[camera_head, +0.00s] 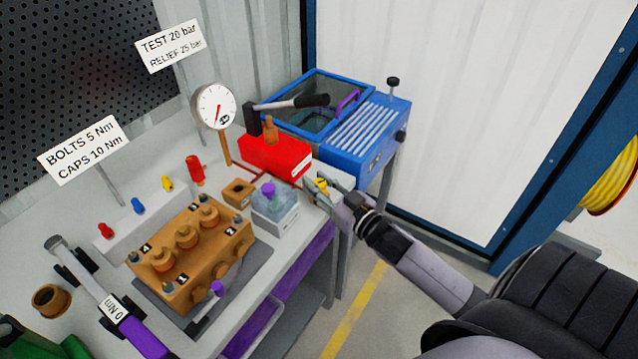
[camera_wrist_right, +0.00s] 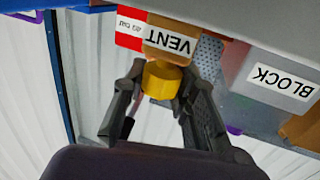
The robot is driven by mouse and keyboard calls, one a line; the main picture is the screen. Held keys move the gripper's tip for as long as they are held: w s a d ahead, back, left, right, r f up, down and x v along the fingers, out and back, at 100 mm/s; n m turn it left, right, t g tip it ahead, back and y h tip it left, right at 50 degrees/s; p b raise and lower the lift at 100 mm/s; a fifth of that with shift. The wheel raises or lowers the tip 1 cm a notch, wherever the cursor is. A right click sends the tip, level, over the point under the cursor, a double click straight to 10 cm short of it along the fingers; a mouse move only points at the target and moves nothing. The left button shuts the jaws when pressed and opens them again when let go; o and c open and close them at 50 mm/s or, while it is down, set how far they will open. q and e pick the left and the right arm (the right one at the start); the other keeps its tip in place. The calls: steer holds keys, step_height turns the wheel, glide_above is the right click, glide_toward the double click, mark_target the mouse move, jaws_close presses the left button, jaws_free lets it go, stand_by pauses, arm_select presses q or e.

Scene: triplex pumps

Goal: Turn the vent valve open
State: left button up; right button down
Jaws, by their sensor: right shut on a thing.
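The vent valve has a yellow knob (camera_wrist_right: 162,80) under an orange body with a VENT label (camera_wrist_right: 168,40) in the right wrist view. In the head view the yellow knob (camera_head: 321,184) shows small at the bench edge, beside the red pump box (camera_head: 275,158). My right gripper (camera_wrist_right: 160,85) has its two dark fingers on either side of the knob and is shut on it. In the head view the right gripper (camera_head: 322,188) reaches in from the right and partly covers the valve. My left gripper is not in view.
A blue lidded machine (camera_head: 368,132) stands behind the gripper. A clear container with a purple knob (camera_head: 275,208) and a bronze pump block (camera_head: 190,260) sit to the left. The floor right of the bench is clear.

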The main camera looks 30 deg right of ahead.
steer(key=shift+n+y, duration=0.3)
steer(key=shift+y, duration=0.1)
steer(key=shift+n+y, duration=0.5)
steer(key=shift+y, duration=0.1)
steer(key=shift+d+n+g+y, duration=0.1)
steer(key=shift+n+g+y, duration=0.55)
steer(key=shift+y, duration=0.45)
steer(key=shift+f+n+g+y+b, duration=0.15)
steer(key=shift+n+g+y+b, duration=0.4)
steer(key=shift+n+y, duration=0.55)
steer(key=shift+n+g+y+b, duration=0.45)
steer(key=shift+g+y+b, duration=0.15)
steer(key=shift+y, duration=0.4)
steer(key=c, duration=1.3)
jaws_free()
